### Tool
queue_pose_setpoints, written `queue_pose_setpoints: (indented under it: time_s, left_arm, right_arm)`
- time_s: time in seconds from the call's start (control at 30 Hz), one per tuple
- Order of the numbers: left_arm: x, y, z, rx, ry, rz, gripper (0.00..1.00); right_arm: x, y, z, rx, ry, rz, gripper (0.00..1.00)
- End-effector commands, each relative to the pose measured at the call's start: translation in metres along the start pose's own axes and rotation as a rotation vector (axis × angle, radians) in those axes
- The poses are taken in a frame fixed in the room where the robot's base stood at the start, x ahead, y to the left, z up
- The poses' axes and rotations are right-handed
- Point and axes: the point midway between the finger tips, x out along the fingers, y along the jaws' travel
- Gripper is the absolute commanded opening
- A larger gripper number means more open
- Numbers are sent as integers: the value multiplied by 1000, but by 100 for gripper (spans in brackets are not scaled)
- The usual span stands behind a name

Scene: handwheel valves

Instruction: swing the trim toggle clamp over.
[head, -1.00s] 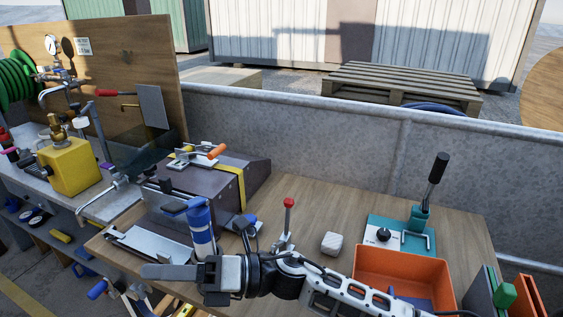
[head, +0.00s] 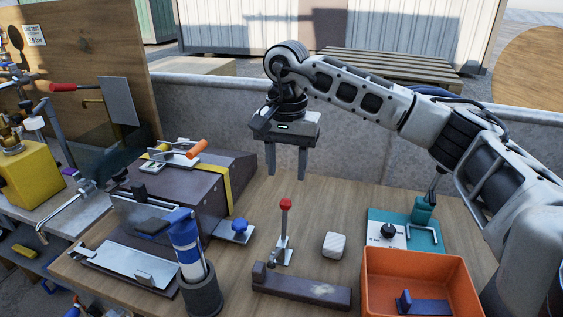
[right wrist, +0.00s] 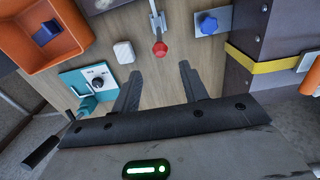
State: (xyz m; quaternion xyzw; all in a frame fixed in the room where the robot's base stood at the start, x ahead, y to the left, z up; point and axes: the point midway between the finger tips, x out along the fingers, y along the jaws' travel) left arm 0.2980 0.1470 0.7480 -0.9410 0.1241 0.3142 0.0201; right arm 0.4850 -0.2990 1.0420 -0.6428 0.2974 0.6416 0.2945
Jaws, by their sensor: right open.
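A lever with a red knob (head: 286,203) stands upright on a small metal base on the wooden table. A flat toggle clamp with an orange handle (head: 197,149) lies on the dark sloped box. No label shows which of these is the trim one. My right gripper (head: 287,174) is open and empty, pointing down above the table, beyond and above the red knob in the head view. In the right wrist view its fingertips (right wrist: 160,72) are apart, with the red knob (right wrist: 159,48) just past the gap between them. My left gripper is not in view.
The dark box (head: 185,195) with a yellow strap stands left of the lever. A blue star knob (head: 240,225), a white block (head: 334,245), a dark bar (head: 300,288), a blue-and-white cylinder (head: 188,245) and an orange bin (head: 415,262) surround it. A concrete wall (head: 220,105) runs behind.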

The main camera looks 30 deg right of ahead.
Motion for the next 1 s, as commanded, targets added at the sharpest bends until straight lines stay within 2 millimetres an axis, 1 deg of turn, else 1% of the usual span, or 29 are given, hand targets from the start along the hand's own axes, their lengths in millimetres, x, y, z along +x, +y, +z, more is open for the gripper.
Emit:
queue_pose_setpoints:
  time_s: [0.03,0.13,0.37,0.63,0.7,1.0]
  left_arm:
    - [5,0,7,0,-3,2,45]
    - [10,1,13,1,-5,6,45]
    - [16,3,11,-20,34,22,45]
    - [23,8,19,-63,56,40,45]
    - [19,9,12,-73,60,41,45]
    - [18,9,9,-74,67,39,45]
  right_arm:
    - [10,0,0,0,-1,1,44]
    - [23,0,0,0,-2,-1,44]
    - [51,0,1,1,-2,-2,44]
    - [84,-1,1,0,-3,-2,44]
    - [78,-1,1,0,-2,-3,44]
    - [80,-1,1,0,-2,-3,44]
